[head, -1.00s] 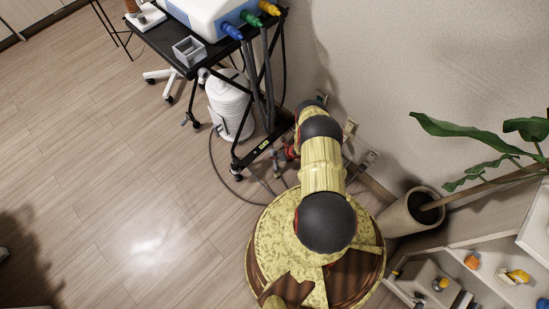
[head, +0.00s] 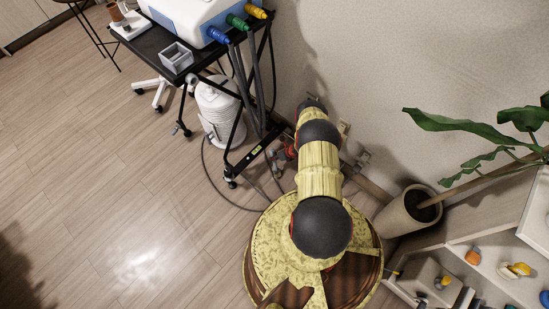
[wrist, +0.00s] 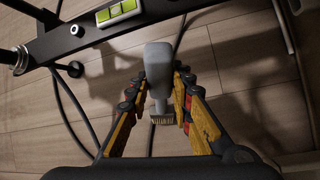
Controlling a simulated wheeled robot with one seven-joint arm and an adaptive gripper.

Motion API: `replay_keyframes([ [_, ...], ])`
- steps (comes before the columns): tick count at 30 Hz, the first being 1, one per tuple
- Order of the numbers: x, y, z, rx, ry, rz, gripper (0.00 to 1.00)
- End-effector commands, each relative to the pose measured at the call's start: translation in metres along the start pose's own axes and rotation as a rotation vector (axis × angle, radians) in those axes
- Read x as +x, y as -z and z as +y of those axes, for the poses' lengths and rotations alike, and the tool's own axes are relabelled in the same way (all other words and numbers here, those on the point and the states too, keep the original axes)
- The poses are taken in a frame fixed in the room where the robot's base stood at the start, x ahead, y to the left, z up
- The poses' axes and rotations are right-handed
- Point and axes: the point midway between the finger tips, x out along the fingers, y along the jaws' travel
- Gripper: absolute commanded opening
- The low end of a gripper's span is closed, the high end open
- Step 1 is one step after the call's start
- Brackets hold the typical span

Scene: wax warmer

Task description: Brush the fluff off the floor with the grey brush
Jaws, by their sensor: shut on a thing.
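In the wrist view my gripper (wrist: 160,88) is shut on the grey brush (wrist: 158,66), with fingers on both sides of it. The brush's thick grey end points away from me, and its pale bristles (wrist: 162,119) show on the near side. Wooden floor (wrist: 225,65) lies beyond the brush; I cannot tell whether the brush touches it. In the head view my gripper (head: 283,156) is small and mostly hidden beside my arm, near the foot of the cart. I cannot make out any fluff in either view.
A black wheeled cart (head: 165,45) stands beside the wall, with a white canister (head: 218,110) beneath it. Cables loop over the floor near my gripper. A potted plant (head: 405,215) and a white shelf (head: 490,265) stand at the right. Open floor lies at the left.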

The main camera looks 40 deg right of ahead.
Motion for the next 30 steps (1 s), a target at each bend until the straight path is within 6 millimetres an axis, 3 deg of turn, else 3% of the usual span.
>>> replay_keyframes([
  [30, -0.059, -0.034, 0.016, 0.0, 0.0, 0.0, 0.0],
])
